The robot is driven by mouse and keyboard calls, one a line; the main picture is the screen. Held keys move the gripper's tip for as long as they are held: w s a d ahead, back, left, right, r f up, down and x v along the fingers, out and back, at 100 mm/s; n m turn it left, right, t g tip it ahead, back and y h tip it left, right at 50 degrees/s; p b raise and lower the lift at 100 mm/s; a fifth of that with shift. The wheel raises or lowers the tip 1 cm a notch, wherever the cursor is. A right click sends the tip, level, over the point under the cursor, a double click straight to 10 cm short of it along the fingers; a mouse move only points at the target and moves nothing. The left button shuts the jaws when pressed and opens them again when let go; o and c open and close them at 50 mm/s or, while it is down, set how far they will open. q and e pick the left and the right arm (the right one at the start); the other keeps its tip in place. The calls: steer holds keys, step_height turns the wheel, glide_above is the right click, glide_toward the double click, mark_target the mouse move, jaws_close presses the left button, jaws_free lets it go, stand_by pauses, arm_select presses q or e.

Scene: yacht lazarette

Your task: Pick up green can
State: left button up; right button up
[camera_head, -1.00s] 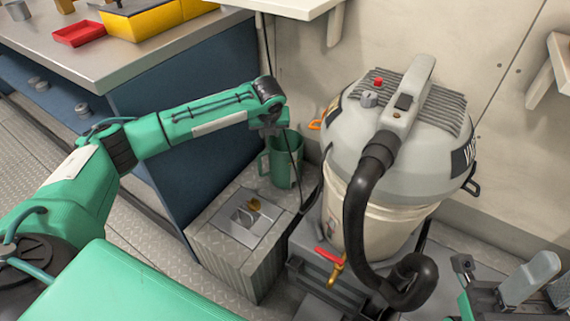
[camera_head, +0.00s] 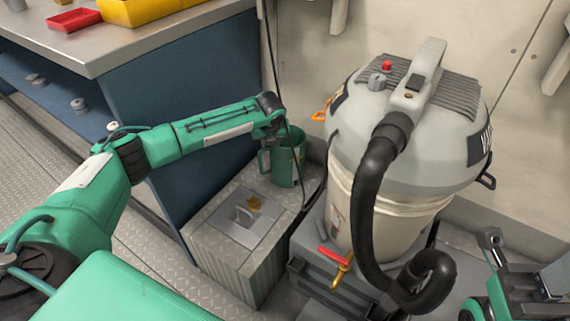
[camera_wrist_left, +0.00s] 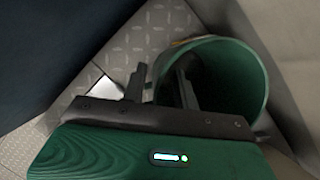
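The green can (camera_head: 291,168) stands upright behind the metal box, between the blue cabinet and the vacuum. It has a handle on its left side. My left gripper (camera_head: 272,134) is at its rim; the head view does not show its fingertips clearly. In the left wrist view, the can's open mouth (camera_wrist_left: 238,80) faces the camera. The left gripper (camera_wrist_left: 163,86) is open there, with one finger outside the can at the left and the other overlapping its mouth. My right gripper (camera_head: 522,268) is partly cut off at the lower right, and its opening is unclear.
A large vacuum (camera_head: 410,150) with a black hose (camera_head: 365,210) stands right of the can. A metal box (camera_head: 220,250) with a hatch is in front of it. The blue cabinet (camera_head: 190,90) is at the left. A yellow bin (camera_head: 140,10) and red tray (camera_head: 74,19) sit on the worktop.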

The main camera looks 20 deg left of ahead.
arm_select(q)
jaws_close()
steer(key=shift+r, duration=0.1)
stand_by(1.3)
